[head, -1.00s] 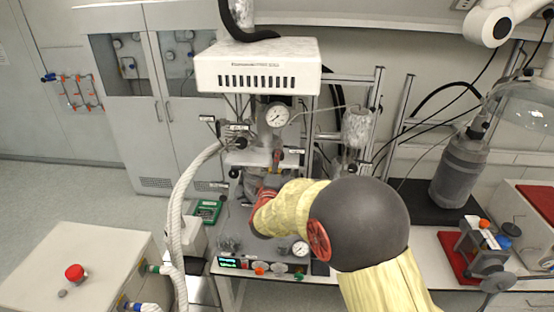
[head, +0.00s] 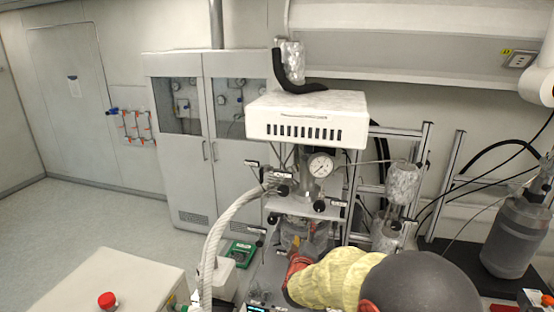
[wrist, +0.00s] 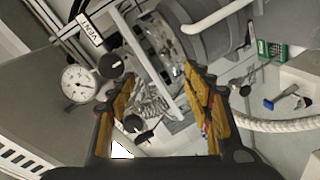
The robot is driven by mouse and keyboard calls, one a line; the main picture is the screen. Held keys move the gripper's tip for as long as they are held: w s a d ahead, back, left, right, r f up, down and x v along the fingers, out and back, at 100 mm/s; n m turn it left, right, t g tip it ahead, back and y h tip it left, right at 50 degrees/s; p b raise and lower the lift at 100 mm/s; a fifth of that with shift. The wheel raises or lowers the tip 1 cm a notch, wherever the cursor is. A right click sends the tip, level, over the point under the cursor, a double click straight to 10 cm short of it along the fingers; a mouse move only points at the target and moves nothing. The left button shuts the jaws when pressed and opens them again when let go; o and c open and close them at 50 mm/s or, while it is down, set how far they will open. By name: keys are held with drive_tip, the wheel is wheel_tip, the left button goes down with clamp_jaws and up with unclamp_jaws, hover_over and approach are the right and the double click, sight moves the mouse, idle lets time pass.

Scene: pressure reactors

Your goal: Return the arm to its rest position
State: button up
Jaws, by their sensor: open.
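My gripper (wrist: 160,115) is open in the wrist view, with its two yellow-padded fingers spread and nothing held between them. Behind and between the fingers are parts of the reactor stand, with a clear tube and foil-like coils. In the head view my arm reaches in from the bottom right toward the front of the pressure reactor (head: 307,118). A round pressure gauge (head: 320,165) sits on the reactor and also shows in the wrist view (wrist: 79,84), left of the fingers.
A thick white hose (head: 222,225) hangs left of the reactor. A cabinet with a red button (head: 107,300) stands at the lower left. A grey cylinder (head: 515,238) and metal frames stand to the right. A green box (head: 241,252) lies left of the reactor. Open floor is at the left.

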drive_tip(key=s+a+f+m+g+y+b, duration=0.2)
drive_tip(key=s+a+f+g+y, duration=0.15)
drive_tip(key=s+f, duration=0.35)
drive_tip(key=s+a+f+m+g+y+b, duration=0.25)
drive_tip(key=s+f+g, duration=0.2)
drive_tip(key=s, duration=0.45)
drive_tip(key=s+d+f+m+h+b, duration=0.1)
drive_tip(key=s+d+f+m+b, duration=0.1)
drive_tip(key=s+b, duration=0.6)
drive_tip(key=s+d+f+m+g+h+b, duration=0.1)
drive_tip(key=s+d+f+b, duration=0.3)
drive_tip(key=s+b, duration=0.4)
drive_tip(key=s+d+f+m+b, duration=0.2)
drive_tip(key=s+d+b, duration=0.3)
drive_tip(key=s+b, duration=0.3)
drive_tip(key=s+f, duration=0.1)
drive_tip(key=s, duration=0.3)
drive_tip(key=shift+s+d+f+m+g+h, duration=0.25)
drive_tip(key=shift+d+f+m+g+h, duration=0.05)
drive_tip(key=shift+d+f+m+h, duration=0.1)
